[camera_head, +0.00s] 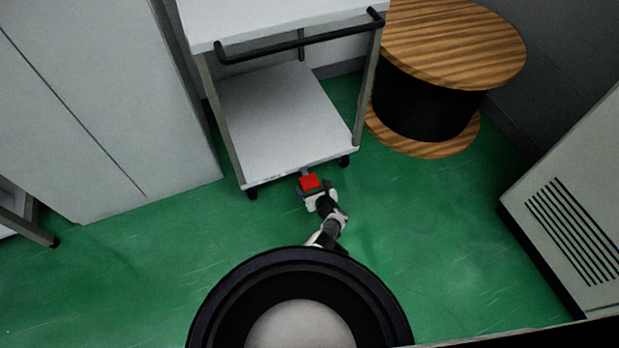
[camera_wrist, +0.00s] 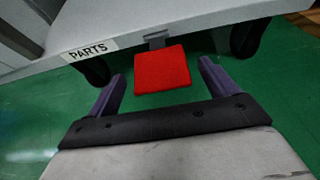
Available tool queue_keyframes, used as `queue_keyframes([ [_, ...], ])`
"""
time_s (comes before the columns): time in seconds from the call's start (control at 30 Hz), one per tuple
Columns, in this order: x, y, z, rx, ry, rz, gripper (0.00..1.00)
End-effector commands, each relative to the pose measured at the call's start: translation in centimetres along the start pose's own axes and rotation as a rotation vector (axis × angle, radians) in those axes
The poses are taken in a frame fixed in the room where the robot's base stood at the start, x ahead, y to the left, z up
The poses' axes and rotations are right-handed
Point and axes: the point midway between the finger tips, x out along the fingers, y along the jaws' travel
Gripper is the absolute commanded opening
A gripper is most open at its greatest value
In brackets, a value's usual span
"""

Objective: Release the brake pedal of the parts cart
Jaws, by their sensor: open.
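The parts cart (camera_head: 285,118) is a white two-shelf trolley with a black push handle (camera_head: 300,37) and small black casters. In the wrist view its lower shelf edge carries a PARTS label (camera_wrist: 88,50). The brake pedal is a red square plate (camera_wrist: 161,70) on a short grey bracket under that edge, between two casters; it also shows in the head view (camera_head: 310,182). My gripper (camera_wrist: 160,83) is open, its two purple fingers apart on the left and right of the pedal. Nothing is held.
A wooden cable spool (camera_head: 445,50) stands right of the cart. A grey cabinet (camera_head: 100,110) stands on the left. A vented white unit (camera_head: 575,220) stands at the right. Green floor (camera_head: 430,215) is clear between the cart and that unit.

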Motion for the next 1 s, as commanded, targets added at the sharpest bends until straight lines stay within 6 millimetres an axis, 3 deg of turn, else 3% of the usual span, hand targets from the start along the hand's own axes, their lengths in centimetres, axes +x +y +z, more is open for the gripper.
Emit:
queue_keyframes([
  [0.03,-1.3,0.0,0.6,0.0,0.003,-0.001,0.85],
  [0.3,-5.9,0.1,0.4,0.0,0.003,0.0,0.85],
  [0.5,-8.2,0.0,0.3,0.0,0.001,0.0,0.85],
  [1.0,-9.0,0.0,0.0,0.0,0.0,0.001,0.85],
])
